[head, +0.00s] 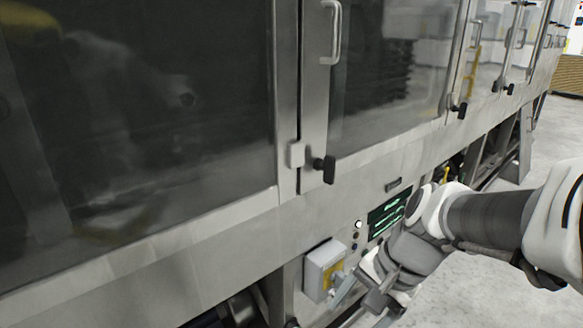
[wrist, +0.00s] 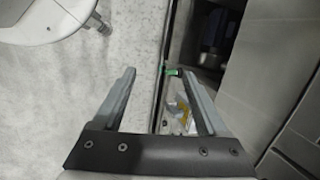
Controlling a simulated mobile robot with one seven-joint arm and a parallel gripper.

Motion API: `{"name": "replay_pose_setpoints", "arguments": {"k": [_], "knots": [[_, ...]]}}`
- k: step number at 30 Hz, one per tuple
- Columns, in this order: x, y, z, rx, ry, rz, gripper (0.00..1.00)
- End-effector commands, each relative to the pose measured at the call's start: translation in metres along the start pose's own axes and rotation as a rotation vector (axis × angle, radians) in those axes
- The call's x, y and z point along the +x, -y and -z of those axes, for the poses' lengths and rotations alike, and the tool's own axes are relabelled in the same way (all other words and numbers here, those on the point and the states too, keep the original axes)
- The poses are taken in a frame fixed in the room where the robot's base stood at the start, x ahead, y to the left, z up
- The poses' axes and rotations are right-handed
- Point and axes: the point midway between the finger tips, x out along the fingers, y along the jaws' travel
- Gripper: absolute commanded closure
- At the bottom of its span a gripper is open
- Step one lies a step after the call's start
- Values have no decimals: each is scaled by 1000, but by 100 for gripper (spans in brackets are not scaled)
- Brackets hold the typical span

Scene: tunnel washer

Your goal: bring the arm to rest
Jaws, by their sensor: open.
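My gripper (head: 362,306) is at the lower right of the head view, low in front of the tunnel washer (head: 236,236). In the wrist view my gripper (wrist: 158,76) has its two fingers wide apart, with nothing held between them. My arm reaches in from the right edge of the head view, bent downward at the wrist. The gripper is close to a grey switch box (head: 322,268) with a yellow plate on the washer's lower front. I cannot tell whether they touch.
A screen with green text (head: 388,212) is partly behind my arm. Black door knobs (head: 325,168) and metal handles (head: 332,32) stick out from the washer's front. Pale floor (head: 470,270) lies open to the right. A small green part (wrist: 172,72) shows near the right finger.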

Motion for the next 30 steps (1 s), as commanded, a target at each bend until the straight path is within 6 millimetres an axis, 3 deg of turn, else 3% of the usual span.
{"name": "replay_pose_setpoints", "arguments": {"k": [6,17,18,30], "knots": [[-42,-16,-13,-396,-213,-47,25],[-95,-39,-22,-864,-497,-153,25],[-112,-32,-24,-852,-484,-153,25],[-203,-3,-38,-842,-479,-151,25]]}}
